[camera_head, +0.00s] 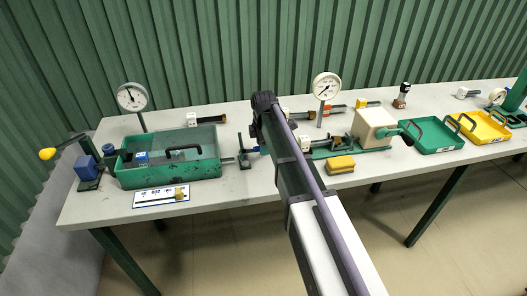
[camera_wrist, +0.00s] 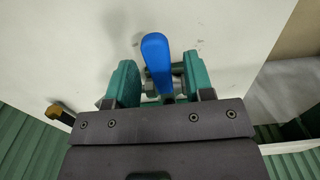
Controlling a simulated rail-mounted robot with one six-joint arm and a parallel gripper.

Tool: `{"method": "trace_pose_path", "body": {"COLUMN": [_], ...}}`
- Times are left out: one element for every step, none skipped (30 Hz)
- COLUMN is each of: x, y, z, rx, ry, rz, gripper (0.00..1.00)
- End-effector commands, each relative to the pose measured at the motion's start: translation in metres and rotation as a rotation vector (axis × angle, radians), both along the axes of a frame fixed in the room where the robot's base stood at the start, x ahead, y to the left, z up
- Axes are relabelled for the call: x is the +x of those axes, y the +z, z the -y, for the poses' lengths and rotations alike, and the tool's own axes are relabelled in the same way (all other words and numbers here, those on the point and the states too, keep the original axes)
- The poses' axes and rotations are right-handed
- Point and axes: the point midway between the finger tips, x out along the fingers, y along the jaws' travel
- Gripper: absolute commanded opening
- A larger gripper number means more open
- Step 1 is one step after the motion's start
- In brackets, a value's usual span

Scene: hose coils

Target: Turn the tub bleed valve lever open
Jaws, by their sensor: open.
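In the wrist view a blue lever (camera_wrist: 155,52) stands between the two green fingers of my gripper (camera_wrist: 159,68). The fingers are apart. The lever's rounded end reaches past the fingertips, and a gap shows on its right. Grey metal valve fittings (camera_wrist: 177,69) show beside the lever, partly hidden by the fingers. In the head view the green tub (camera_head: 205,168) stands on the left of the table. A small blue part (camera_head: 256,149) shows right of it, beside my arm; I cannot tell if it is the lever. My arm hides the gripper there.
A round gauge (camera_head: 132,97) stands behind the tub, and a blue block (camera_head: 87,168) with a yellow-knobbed handle is at its left. A label card (camera_head: 161,196) lies in front. A beige box (camera_head: 374,127), a green tray (camera_head: 432,138) and a yellow tray (camera_head: 482,128) are to the right.

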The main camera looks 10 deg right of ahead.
Motion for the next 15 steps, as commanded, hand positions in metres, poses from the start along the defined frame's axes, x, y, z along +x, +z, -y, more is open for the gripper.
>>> {"method": "trace_pose_path", "body": {"x": [0.0,0.0,0.0,-0.0001,0.0,0.0,0.0,0.0,0.0,0.0,0.0,0.0,0.0,0.0,-0.0001], "y": [0.0016,0.0018,0.0018,0.0018,0.0018,0.0018,0.0018,0.0018,0.0018,0.0018,0.0018,0.0018,0.0018,0.0018,0.0018], "z": [0.0,0.0,0.0,0.0,0.0,0.0,0.0,0.0,0.0,0.0,0.0,0.0,0.0,0.0,0.0], "rx": [0.0,0.0,0.0,0.0,0.0,0.0,0.0,0.0,0.0,0.0,0.0,0.0,0.0,0.0,0.0], "ry": [0.0,0.0,0.0,0.0,0.0,0.0,0.0,0.0,0.0,0.0,0.0,0.0,0.0,0.0,0.0], "rz": [0.0,0.0,0.0,0.0,0.0,0.0,0.0,0.0,0.0,0.0,0.0,0.0,0.0,0.0,0.0], "gripper": [0.48,0.48,0.48,0.46,0.43,0.39,0.36,0.34,0.3,0.27,0.24,0.2,0.17,0.14,0.11]}}
